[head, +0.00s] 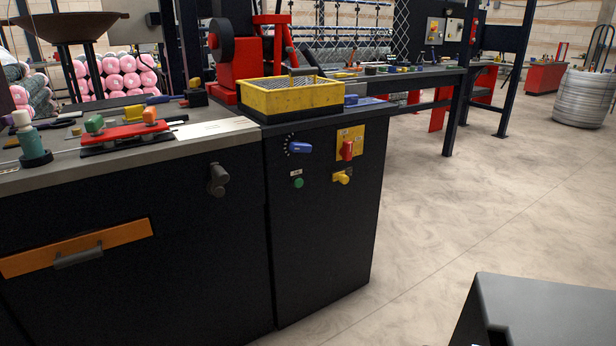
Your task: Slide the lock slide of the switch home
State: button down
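A rotary switch with a red handle (347,150) sits on a yellow plate (341,136) on the front of the dark cabinet (322,225). The red handle looks roughly upright. Just below the plate is a small yellow part (342,177) with a dark piece beside it. It may be the lock slide, but it is too small to tell, and so is how far any slide is in. My gripper is not in view.
Left of the switch are a blue selector handle (300,147) and a green button (298,183). A yellow crate (291,98) stands above. The floor (480,210) to the right is clear.

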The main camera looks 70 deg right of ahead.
aim_at(341, 176)
jog(key=u, duration=0.45)
jog(key=i, duration=0.3)
jog(key=z, duration=2.35)
